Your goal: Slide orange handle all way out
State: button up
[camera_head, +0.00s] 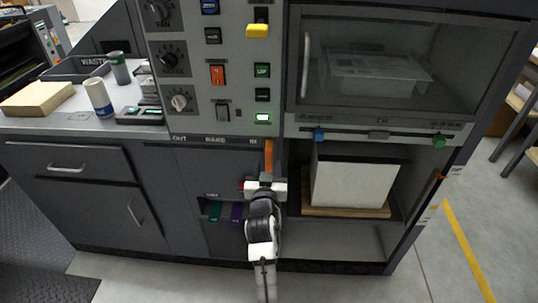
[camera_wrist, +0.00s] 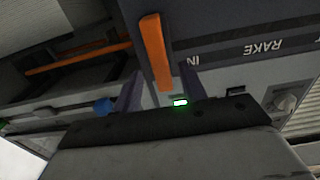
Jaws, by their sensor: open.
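The orange handle (camera_head: 269,155) is an upright bar on the front of the grey cabinet. It is at the "IN" end of the panel labelled OUT, RAKE, IN. In the wrist view the handle (camera_wrist: 153,48) stands out large and close. My gripper (camera_head: 266,180) is just below and in front of it in the head view. In the wrist view my gripper (camera_wrist: 162,72) is open, with a dark finger on each side of the handle's lower end in the picture. I cannot tell whether either finger touches it.
To the right is an open bay with a white block (camera_head: 357,183) on a wooden board (camera_head: 345,212). Below left, a recess holds teal (camera_head: 215,211) and purple (camera_head: 237,212) items. Knobs and switches sit above. The cabinet front left of the handle looks clear.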

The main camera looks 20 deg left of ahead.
aim_at(268, 160)
jog(key=shift+p+x, duration=0.35)
jog(key=shift+x, duration=1.75)
jog(key=shift+c, duration=0.3)
grip_shut()
